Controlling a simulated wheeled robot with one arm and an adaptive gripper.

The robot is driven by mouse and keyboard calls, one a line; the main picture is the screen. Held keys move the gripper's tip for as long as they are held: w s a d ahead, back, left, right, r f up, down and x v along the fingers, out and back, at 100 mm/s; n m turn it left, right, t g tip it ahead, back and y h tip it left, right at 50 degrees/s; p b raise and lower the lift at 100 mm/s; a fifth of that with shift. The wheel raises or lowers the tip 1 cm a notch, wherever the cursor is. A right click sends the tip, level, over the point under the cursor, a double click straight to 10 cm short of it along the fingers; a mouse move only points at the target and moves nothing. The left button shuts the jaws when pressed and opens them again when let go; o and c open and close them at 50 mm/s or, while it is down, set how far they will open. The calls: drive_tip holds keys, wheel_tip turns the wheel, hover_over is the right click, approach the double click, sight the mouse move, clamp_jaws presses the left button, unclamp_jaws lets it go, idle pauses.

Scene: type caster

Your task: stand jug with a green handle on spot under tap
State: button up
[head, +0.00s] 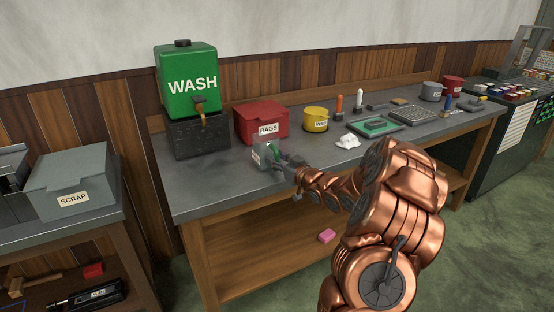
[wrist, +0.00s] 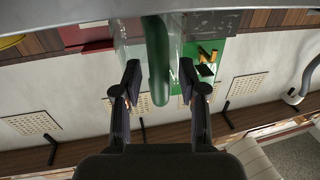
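The jug (head: 262,154) is clear, with a pale label and a green handle. It shows in the head view over the left part of the bench, in front of the red bin; I cannot tell if its base touches the bench. My gripper (head: 288,164) is at its right side. In the wrist view the green handle (wrist: 158,62) runs between the two fingers of my gripper (wrist: 159,75), with a narrow gap showing on each side. The tap (head: 201,105) is on the front of the green WASH tank (head: 187,73). The spot under it is on or by the dark block (head: 197,139).
The red RAGS bin (head: 262,121) stands right of the tank, then a yellow pot (head: 316,118). A crumpled white rag (head: 347,141) and several tools lie further right. The bench top (head: 205,186) is clear at its front left. A grey SCRAP box (head: 72,184) is on the left bench.

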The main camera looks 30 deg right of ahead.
idle(0.3)
drive_tip(key=shift+s+d+f, duration=0.1)
drive_tip(key=shift+s, duration=0.1)
drive_tip(key=s+b, duration=0.1)
drive_tip(key=s, duration=0.6)
drive_tip(key=shift+s+d+r, duration=0.2)
drive_tip(key=shift+d+r, duration=0.15)
drive_tip(key=shift+d, duration=0.05)
drive_tip(key=shift+w, duration=0.1)
